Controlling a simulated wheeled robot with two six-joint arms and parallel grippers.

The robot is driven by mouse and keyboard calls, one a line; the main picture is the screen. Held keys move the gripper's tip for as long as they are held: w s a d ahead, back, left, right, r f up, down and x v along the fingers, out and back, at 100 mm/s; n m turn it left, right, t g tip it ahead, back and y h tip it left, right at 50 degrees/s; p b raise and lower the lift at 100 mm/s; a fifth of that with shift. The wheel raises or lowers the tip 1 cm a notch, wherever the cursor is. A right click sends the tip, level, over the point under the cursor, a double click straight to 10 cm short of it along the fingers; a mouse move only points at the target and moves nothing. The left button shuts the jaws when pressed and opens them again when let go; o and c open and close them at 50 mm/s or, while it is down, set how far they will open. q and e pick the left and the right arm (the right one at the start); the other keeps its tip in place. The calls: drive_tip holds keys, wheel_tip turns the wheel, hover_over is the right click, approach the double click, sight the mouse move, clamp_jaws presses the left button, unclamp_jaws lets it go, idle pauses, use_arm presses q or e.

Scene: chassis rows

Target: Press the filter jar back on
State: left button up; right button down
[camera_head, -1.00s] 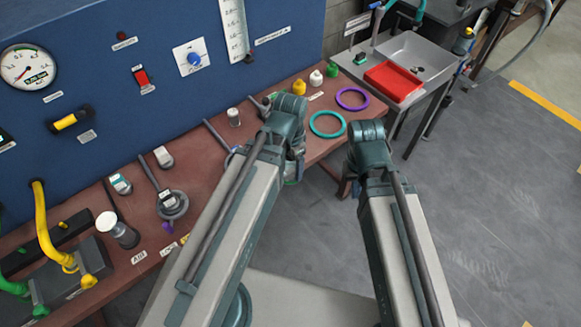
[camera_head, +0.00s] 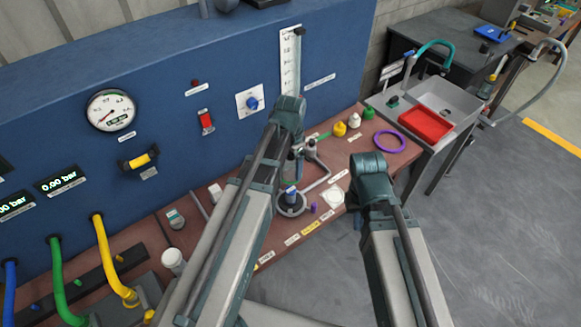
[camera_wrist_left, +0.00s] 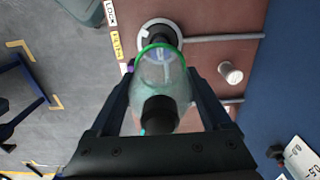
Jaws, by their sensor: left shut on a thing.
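The filter jar (camera_wrist_left: 160,80) is a clear, greenish bowl with a bright green ring and a dark part at its near end. My left gripper (camera_wrist_left: 160,72) is shut on it, one finger along each side. Beyond the ring, in the left wrist view, lies a dark round fitting (camera_wrist_left: 160,32) with a pale rim, joined to a grey pipe. In the head view a round dark fitting (camera_head: 291,208) stands on the bench below my left wrist. The arm mostly hides the jar there. I cannot tell whether jar and fitting touch. My right gripper's fingers do not show.
A purple ring (camera_head: 387,142), a yellow knob (camera_head: 340,129) and a white knob (camera_head: 354,120) are on the brown bench at right. A sink with a red tray (camera_head: 425,124) stands beyond. The blue panel (camera_head: 225,80) borders the bench. Hoses stand at left.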

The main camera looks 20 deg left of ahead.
use_arm(q)
drive_tip(key=b, duration=0.4)
hover_over(291, 190)
drive_tip(key=shift+w+a+f, duration=0.1)
drive_tip(key=shift+f, duration=2.15)
drive_tip(key=shift+f+b, duration=0.2)
drive_tip(key=shift+b, duration=0.15)
drive_tip(key=shift+f+b, duration=4.65)
drive_tip(key=o, duration=1.2)
drive_tip(key=shift+r, duration=0.1)
drive_tip(key=shift+o, duration=0.2)
drive_tip(key=shift+r+p, duration=0.15)
drive_tip(key=shift+p, duration=0.15)
wheel_tip(291, 190, up, 14)
drive_tip(key=p, duration=1.3)
drive_tip(key=shift+f, duration=0.2)
